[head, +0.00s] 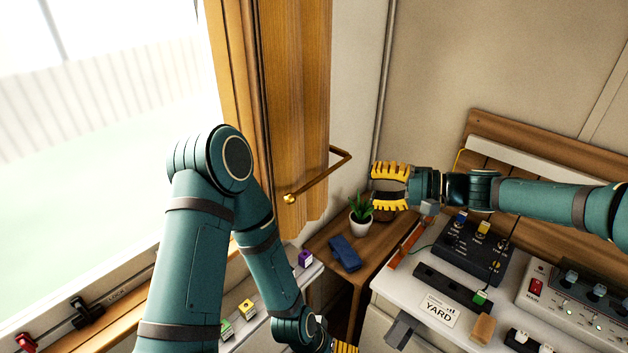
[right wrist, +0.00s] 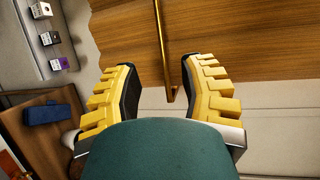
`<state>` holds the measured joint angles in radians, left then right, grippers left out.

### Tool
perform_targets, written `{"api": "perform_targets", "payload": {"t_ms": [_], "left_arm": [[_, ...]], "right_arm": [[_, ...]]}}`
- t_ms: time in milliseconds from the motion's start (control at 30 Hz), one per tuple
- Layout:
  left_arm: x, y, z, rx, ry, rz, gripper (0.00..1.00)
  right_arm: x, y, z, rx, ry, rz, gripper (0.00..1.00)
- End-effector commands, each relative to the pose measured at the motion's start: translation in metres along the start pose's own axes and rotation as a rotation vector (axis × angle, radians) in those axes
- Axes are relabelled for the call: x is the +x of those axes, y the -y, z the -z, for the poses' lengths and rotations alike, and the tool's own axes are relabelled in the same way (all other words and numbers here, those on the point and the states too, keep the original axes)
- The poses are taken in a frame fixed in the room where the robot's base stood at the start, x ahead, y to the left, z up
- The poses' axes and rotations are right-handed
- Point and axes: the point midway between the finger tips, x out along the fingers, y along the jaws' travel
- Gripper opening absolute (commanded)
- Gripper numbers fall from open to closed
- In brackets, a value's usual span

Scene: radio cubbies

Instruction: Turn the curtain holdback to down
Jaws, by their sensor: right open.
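The curtain holdback (head: 318,180) is a thin brown bar with a bent end at the wall and a brass knob at its other end. It reaches across the front of the wooden-brown curtain (head: 297,100) and slopes down to the left in the head view. My right gripper (head: 376,187) is open and empty, to the right of the holdback's bent end. In the right wrist view the holdback (right wrist: 162,50) shows ahead, between the two open fingers. My left gripper (head: 345,347) is mostly cut off at the bottom edge; its jaws cannot be judged.
A potted plant (head: 361,218) and a blue case (head: 345,253) are on a wooden shelf below my right gripper. A desk (head: 390,290) with switch boxes lies at the right. Small coloured cubes (head: 305,259) line the window ledge.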

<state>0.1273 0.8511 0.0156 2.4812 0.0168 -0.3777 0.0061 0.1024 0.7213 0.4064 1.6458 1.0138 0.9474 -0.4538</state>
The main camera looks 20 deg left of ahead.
Motion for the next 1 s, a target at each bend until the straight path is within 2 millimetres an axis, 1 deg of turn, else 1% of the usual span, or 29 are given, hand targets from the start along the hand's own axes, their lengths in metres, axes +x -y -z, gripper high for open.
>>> {"api": "perform_targets", "payload": {"t_ms": [167, 500, 700, 833, 1000], "left_arm": [[0.000, 0.000, 0.000, 0.000, -0.001, 0.000, 1.00], [-0.002, -0.001, 0.001, 0.000, -0.001, 0.000, 1.00], [-0.004, -0.001, 0.001, 0.000, -0.001, -0.001, 1.00], [-0.004, -0.001, 0.001, 0.000, -0.001, -0.001, 1.00], [-0.005, -0.002, 0.001, 0.000, 0.000, -0.001, 1.00]], "right_arm": [[0.017, 0.002, -0.001, -0.001, 0.006, 0.006, 0.41], [0.082, 0.001, -0.001, 0.001, 0.006, 0.004, 0.41], [0.116, 0.001, -0.001, 0.001, 0.004, 0.003, 0.41], [0.129, 0.001, -0.001, 0.000, 0.004, 0.003, 0.41], [0.137, 0.001, 0.000, 0.001, 0.001, 0.002, 0.41]]}}
